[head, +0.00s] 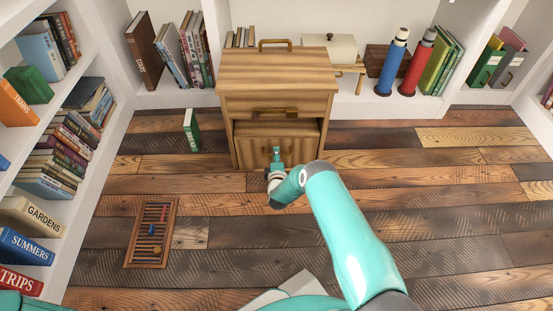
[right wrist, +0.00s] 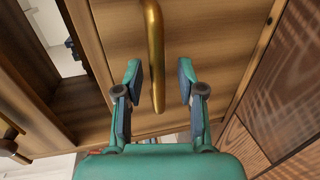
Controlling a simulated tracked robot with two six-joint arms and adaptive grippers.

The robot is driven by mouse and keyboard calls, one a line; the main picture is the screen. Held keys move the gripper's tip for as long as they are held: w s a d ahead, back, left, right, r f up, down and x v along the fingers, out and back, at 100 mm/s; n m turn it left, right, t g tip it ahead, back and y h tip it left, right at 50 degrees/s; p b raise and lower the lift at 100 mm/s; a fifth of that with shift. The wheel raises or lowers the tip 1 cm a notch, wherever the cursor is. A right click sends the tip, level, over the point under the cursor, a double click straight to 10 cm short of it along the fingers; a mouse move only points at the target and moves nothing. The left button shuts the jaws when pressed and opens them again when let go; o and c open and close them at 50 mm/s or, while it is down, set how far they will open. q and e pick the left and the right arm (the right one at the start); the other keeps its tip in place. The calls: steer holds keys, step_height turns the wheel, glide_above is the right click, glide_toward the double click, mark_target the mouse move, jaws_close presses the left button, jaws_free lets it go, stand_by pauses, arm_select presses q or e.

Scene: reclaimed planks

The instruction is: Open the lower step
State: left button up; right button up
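The wooden step cabinet (head: 277,72) stands against the back shelves. Its lower step (head: 304,151) is the front panel at the bottom, with a dark recess above it. My right gripper (head: 277,154) is in front of this panel and hides most of its handle. In the right wrist view, the brass handle (right wrist: 153,50) lies between the spread fingers of my right gripper (right wrist: 158,82). The gripper is open, with a visible gap between each finger and the handle. My left gripper is not in view.
A green book (head: 191,130) stands on the floor left of the cabinet. An abacus (head: 152,233) lies on the plank floor at front left. Bookshelves (head: 110,140) line the left side. Floor to the right (head: 450,185) is clear.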

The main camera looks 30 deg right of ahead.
steer(key=shift+w+d, duration=0.15)
steer(key=shift+w, duration=0.15)
jaws_close()
steer(key=shift+s, duration=0.1)
